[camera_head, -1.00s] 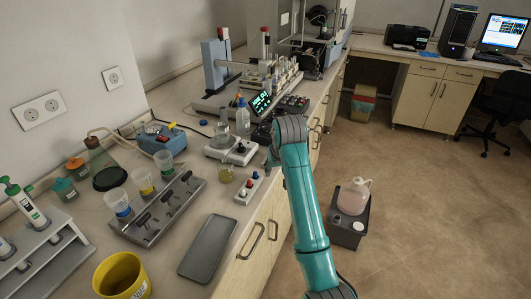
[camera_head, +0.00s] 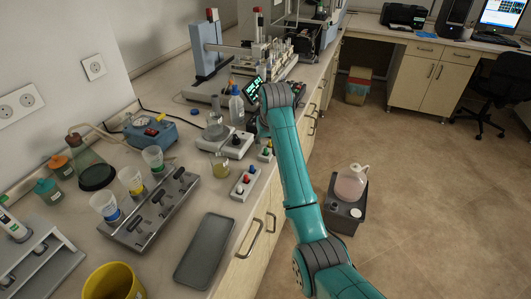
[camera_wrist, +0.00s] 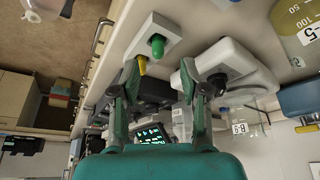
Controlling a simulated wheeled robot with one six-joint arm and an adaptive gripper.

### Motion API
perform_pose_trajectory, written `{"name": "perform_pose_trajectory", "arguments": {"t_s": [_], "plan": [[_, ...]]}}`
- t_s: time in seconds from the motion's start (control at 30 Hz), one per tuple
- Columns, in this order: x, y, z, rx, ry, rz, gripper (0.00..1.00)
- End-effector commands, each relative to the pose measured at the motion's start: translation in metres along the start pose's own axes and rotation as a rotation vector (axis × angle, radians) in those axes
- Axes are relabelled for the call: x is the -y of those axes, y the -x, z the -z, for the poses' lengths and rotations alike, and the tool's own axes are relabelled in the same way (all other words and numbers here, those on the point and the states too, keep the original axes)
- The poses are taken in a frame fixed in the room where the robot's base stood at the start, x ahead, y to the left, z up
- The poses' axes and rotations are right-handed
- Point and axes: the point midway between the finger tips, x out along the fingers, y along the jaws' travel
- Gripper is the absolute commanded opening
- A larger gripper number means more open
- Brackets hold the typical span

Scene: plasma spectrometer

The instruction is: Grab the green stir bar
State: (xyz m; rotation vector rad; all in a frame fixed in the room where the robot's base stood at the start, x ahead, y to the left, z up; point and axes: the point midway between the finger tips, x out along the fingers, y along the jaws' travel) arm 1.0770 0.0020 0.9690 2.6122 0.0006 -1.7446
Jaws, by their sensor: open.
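The green stir bar (camera_wrist: 157,45) stands upright in a white holder block (camera_wrist: 158,28) in the wrist view, with a yellow bar (camera_wrist: 141,66) beside it. My gripper (camera_wrist: 160,82) is open and empty. Its two fingers point toward the block, with the green bar seen between and just beyond the tips. The left finger appears close to the yellow bar; I cannot tell if they touch. In the head view, the small block (camera_head: 265,153) shows beside my forearm, and my gripper is hidden behind the arm.
A white stirrer (camera_wrist: 232,68) with a dark knob is close to the right finger. The counter's front edge runs close to the block.

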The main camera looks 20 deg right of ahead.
Motion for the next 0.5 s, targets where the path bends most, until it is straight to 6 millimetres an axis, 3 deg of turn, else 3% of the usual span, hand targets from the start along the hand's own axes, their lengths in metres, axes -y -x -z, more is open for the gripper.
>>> {"name": "perform_pose_trajectory", "arguments": {"t_s": [0.2, 0.5], "plan": [[-0.002, -0.030, 0.001, 0.003, 0.000, 0.000, 0.45], [-0.002, -0.038, 0.001, 0.000, 0.000, 0.000, 0.45]]}}
